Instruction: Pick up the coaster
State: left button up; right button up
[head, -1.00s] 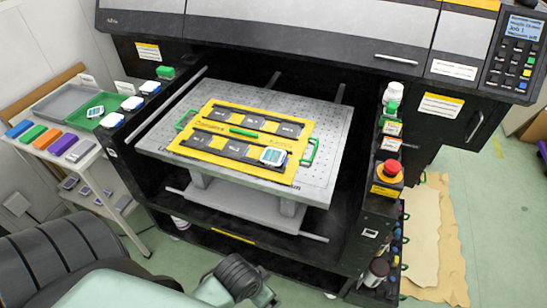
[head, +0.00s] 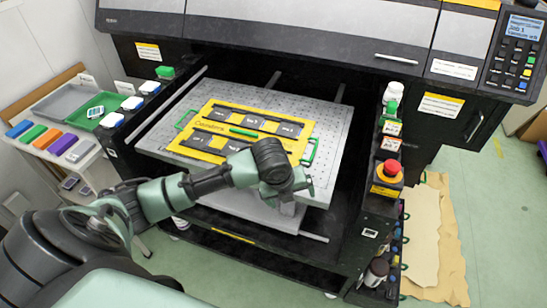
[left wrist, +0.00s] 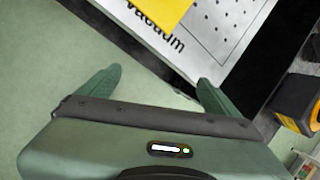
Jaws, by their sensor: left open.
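The coaster on the right part of the yellow jig (head: 212,114) is hidden behind my left arm in the head view, and the left wrist view does not show it. The jig lies on the perforated metal bed (head: 327,118); its yellow corner (left wrist: 160,10) shows at the top of the left wrist view. My left gripper (head: 291,187) is over the front right part of the bed. In the left wrist view, its two fingers (left wrist: 160,75) are apart with nothing between them. Another light coaster (head: 95,112) sits on the green tray at the left. My right gripper is not in view.
The dark printer housing (head: 290,50) overhangs the back of the bed. A red emergency button (head: 390,168) and bottles (head: 393,93) stand along the right side. Several colored blocks (head: 62,145) sit on a white side table at the left.

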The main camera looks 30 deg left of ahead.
pick_arm(q)
jog(key=w+a+r+m, duration=0.2)
jog(key=a, duration=0.2)
jog(key=w+a+r+m+y, duration=0.1)
jog(key=w+a+r+m, duration=0.1)
jog(key=a, duration=0.2)
jog(key=w+a+r+m, duration=0.1)
jog(key=w+a+r, duration=0.1)
jog(key=a+r, duration=0.1)
jog(key=shift+w+a+m+y, duration=0.3)
jog(key=shift+a+m, duration=0.1)
jog(key=shift+a, duration=0.15)
jog(key=shift+w+a, duration=0.1)
jog(key=shift+a, duration=0.2)
jog(key=p+x, duration=0.1)
jog(key=x, duration=0.2)
jog(key=p+x, duration=0.1)
jog(key=x, duration=0.3)
jog(key=shift+w+f, duration=0.1)
jog(key=shift+w, duration=0.4)
jog(key=c, duration=1.6)
